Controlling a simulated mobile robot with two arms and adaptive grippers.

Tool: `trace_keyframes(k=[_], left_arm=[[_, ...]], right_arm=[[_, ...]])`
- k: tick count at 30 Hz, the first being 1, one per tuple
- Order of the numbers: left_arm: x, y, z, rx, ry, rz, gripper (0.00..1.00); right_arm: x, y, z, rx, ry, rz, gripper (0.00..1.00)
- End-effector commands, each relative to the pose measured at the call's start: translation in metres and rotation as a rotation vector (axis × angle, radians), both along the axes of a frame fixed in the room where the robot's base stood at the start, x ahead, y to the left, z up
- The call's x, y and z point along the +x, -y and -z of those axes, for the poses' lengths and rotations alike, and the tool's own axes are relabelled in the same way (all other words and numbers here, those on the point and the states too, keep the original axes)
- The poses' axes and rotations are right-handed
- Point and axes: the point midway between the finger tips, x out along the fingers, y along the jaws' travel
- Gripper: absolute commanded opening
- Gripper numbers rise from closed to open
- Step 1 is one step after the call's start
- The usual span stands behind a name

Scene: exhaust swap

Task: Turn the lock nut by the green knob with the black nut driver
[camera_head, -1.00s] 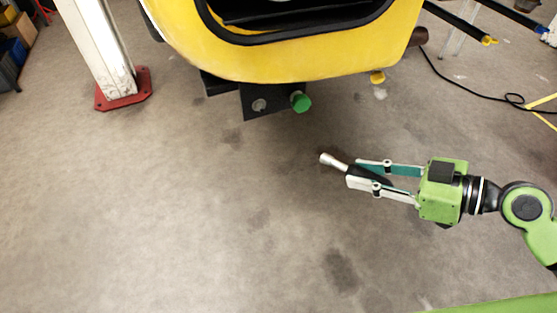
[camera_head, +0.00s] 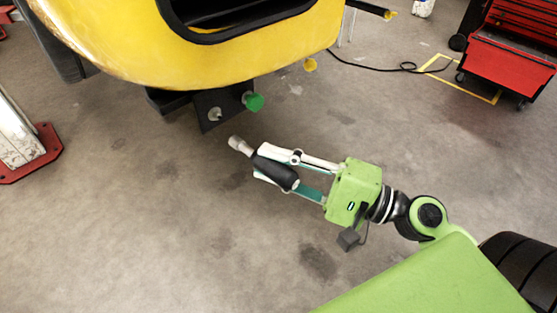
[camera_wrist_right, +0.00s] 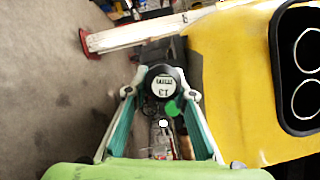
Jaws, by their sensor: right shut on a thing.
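The green knob (camera_head: 253,101) sticks out from a dark bracket (camera_head: 205,97) under the yellow car body. A small grey lock nut (camera_head: 214,114) sits on the bracket, left of the knob. My right gripper (camera_head: 277,168) is shut on the black handle of the nut driver (camera_head: 278,174). The driver's metal socket points up and left, below the bracket and apart from the nut. In the right wrist view the driver's round end (camera_wrist_right: 163,86), marked 13, shows between the fingers, with the green knob (camera_wrist_right: 172,109) just beyond it. My left gripper is out of view.
The yellow car body (camera_head: 200,50) overhangs the bracket. A lift post with a red foot (camera_head: 35,155) stands at the left. A red tool cart (camera_head: 510,60) and a black cable (camera_head: 385,67) are at the back right. The floor below is clear.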

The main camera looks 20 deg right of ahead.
Motion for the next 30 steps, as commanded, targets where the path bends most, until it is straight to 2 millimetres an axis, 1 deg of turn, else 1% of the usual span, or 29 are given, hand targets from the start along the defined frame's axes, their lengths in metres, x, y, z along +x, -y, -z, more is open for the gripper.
trace_keyframes(k=[1,3,7,17,21,23,30], left_arm=[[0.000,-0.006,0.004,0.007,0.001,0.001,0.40],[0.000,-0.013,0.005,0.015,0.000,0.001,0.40],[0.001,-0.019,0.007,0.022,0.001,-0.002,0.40],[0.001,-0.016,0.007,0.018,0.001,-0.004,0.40],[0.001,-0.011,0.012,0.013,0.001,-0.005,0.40],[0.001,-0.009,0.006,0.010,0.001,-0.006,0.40],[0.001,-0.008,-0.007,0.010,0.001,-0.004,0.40]], right_arm=[[-0.001,0.002,-0.002,0.073,-0.025,0.017,0.00],[-0.001,0.004,-0.006,0.149,-0.055,0.030,0.00],[-0.002,0.007,-0.012,0.219,-0.083,0.038,0.00],[-0.002,0.007,-0.013,0.225,-0.085,0.039,0.00],[-0.002,0.009,-0.010,0.241,-0.073,0.045,0.00],[0.002,0.007,-0.015,0.236,-0.073,0.041,0.00],[0.023,-0.001,-0.016,0.235,-0.072,0.041,0.00]])
